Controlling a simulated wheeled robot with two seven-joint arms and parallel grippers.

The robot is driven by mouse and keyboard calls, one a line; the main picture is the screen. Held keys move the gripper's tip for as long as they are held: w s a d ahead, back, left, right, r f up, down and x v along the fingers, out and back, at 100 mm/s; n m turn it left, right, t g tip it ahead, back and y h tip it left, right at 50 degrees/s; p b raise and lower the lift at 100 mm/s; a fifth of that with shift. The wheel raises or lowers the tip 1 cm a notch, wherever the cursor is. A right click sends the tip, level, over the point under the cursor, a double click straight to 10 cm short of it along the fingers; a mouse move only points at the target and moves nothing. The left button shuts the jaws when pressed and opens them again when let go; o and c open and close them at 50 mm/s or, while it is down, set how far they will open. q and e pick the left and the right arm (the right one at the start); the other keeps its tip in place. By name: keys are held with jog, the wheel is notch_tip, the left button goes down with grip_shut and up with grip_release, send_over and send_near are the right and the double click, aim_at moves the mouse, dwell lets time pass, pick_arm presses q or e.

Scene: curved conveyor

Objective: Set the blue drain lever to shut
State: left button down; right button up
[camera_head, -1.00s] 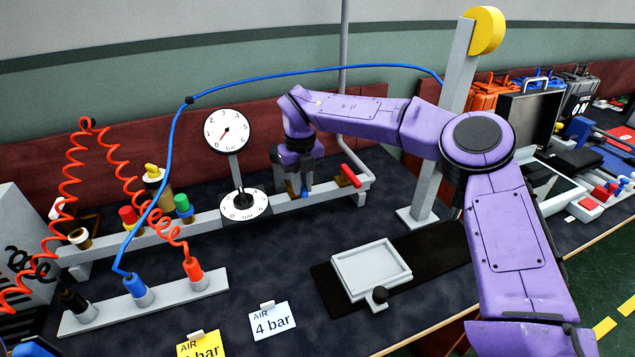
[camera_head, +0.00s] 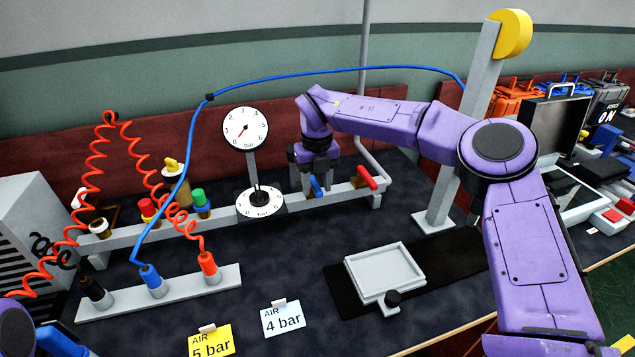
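The blue drain lever (camera_head: 316,187) sits on the grey rail (camera_head: 336,196), right of the lower gauge, and tilts slightly. It is partly hidden by my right gripper (camera_head: 319,184). That gripper reaches down from above at the rail, with its fingers apart and the lever between them. Whether a finger touches the lever is hard to see. Part of my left arm shows at the bottom left corner, but its gripper is out of view.
A red lever (camera_head: 367,177) stands close by on the rail's right end. The upright gauge (camera_head: 245,128) and lower gauge (camera_head: 260,201) are just left. A blue hose (camera_head: 170,215) arches over the bench. A grey tray (camera_head: 384,272) lies in front.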

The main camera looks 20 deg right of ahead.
aim_at(317, 187)
notch_tip(317, 187, up, 11)
jog(key=shift+f, duration=0.2)
dwell(0.4)
